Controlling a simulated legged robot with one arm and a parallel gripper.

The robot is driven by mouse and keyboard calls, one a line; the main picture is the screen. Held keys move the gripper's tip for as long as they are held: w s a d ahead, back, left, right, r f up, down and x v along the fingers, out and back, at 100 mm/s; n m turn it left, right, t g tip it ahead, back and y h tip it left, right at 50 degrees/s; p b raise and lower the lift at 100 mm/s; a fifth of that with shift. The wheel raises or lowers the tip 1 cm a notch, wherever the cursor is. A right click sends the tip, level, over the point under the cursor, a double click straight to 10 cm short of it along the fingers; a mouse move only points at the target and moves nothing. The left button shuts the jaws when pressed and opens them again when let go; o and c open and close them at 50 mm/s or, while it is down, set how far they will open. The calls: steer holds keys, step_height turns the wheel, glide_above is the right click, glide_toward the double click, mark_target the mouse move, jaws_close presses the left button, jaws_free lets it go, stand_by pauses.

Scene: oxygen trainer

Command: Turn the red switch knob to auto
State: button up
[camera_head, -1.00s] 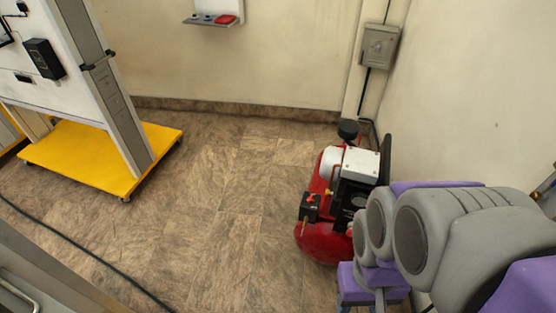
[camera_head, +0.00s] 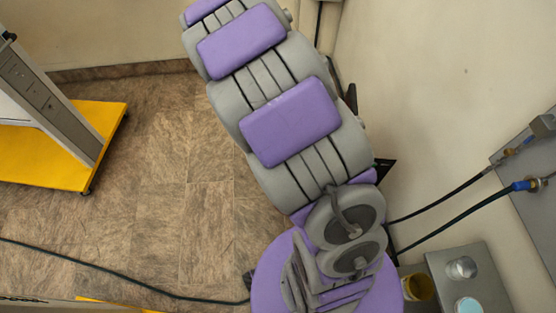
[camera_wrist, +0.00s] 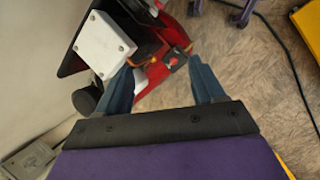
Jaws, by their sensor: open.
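The red switch knob (camera_wrist: 173,61) sits on a small black switch box on the red compressor (camera_wrist: 180,38). In the wrist view it shows beyond my gripper (camera_wrist: 160,66), near the gap between the two blue fingers and nearer the right one. My gripper is open, with nothing between its fingers. I cannot read the knob's setting. In the head view, my arm hides the compressor and the knob almost fully, and my gripper is out of sight.
A white box (camera_wrist: 104,45) on the compressor is close to the left finger. A wall stands along the right in the head view. A yellow-based stand (camera_head: 45,160) is at the left, and a dark hose (camera_head: 120,276) crosses the floor. Open floor (camera_head: 160,200) lies between.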

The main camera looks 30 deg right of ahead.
steer(key=w+a+f+n+p, duration=0.15)
steer(key=w+f+n, duration=0.3)
steer(key=f, duration=0.55)
steer(key=w+a+f+n+p, duration=0.1)
steer(key=w+f+n+p, duration=0.15)
steer(key=w+f, duration=0.55)
steer(key=b+x, duration=0.2)
steer(key=x, duration=0.4)
steer(key=b+x, duration=0.2)
steer(key=x, duration=0.5)
steer(key=s+b+x, duration=0.1)
steer(key=b+x, duration=0.1)
steer(key=x, duration=0.5)
steer(key=shift+a+f, duration=0.1)
steer(key=shift+a, duration=0.05)
steer(key=c, duration=1.1)
